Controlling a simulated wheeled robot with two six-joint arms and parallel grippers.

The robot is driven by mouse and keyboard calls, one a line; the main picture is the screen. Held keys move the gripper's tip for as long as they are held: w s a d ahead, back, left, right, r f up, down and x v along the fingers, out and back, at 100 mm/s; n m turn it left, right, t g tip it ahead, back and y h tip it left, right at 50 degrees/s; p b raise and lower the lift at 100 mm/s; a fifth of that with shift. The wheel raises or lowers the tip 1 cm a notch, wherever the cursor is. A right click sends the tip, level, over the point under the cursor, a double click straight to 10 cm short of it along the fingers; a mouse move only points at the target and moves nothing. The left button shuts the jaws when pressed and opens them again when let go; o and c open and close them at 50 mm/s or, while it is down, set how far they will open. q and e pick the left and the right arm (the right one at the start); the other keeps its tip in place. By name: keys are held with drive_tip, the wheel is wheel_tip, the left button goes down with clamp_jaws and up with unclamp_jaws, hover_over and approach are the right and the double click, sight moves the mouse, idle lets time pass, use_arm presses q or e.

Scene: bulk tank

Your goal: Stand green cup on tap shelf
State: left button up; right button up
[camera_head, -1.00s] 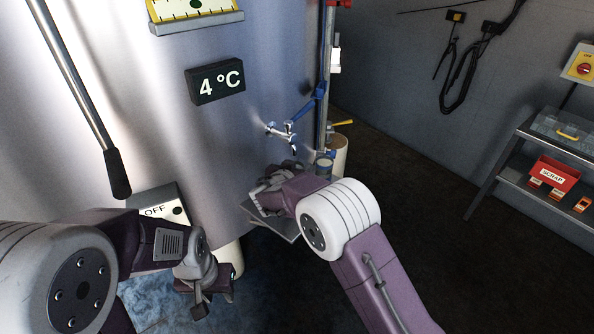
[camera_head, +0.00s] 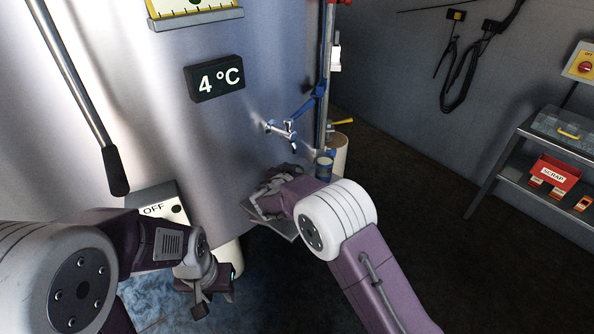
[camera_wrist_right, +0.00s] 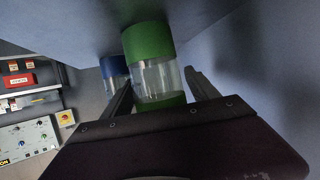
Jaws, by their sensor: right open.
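The green cup (camera_wrist_right: 148,45), clear in the middle with green bands at both ends, is between the two fingers of my right gripper (camera_wrist_right: 160,95). The fingers are open, with a gap visible on the right side. In the inverted-looking wrist view, the cup's end meets the grey tap shelf (camera_wrist_right: 75,25). In the head view my right gripper (camera_head: 268,190) is over the tap shelf (camera_head: 284,229) and hides the cup. My left gripper (camera_head: 205,288) hangs low at the tank's foot, and its jaw opening is unclear.
A blue-banded cup (camera_wrist_right: 114,67) stands beyond the green one; a similar blue-topped container (camera_head: 324,168) shows in the head view. The metal tap (camera_head: 283,130) is above the shelf. Dark floor lies right.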

drive_tip(key=shift+s+a+r, duration=0.1)
drive_tip(key=shift+s+r, duration=0.1)
drive_tip(key=shift+r, duration=0.1)
drive_tip(key=v, duration=1.1)
drive_tip(key=shift+s+b, duration=0.3)
drive_tip(key=shift+b, duration=0.05)
drive_tip(key=shift+r, duration=0.1)
drive_tip(key=s+d+f+n+g+h, duration=0.1)
drive_tip(key=s+d+f+g, duration=0.25)
drive_tip(key=d, duration=0.35)
drive_tip(key=s+d+f+g+h, duration=0.1)
drive_tip(key=s+d+f+g, duration=0.25)
drive_tip(key=d, duration=0.45)
drive_tip(key=s+d+f+n+g+y, duration=0.1)
drive_tip(key=s+d+f+g+y, duration=0.1)
drive_tip(key=s, duration=0.6)
drive_tip(key=s+d+f+n+g+y, duration=0.1)
drive_tip(key=s+d+f+g+y, duration=0.1)
drive_tip(key=s, duration=0.7)
drive_tip(key=shift+s+d+f+g+y, duration=0.3)
drive_tip(key=shift+d+f+g+y, duration=0.15)
drive_tip(key=shift+f+y, duration=0.55)
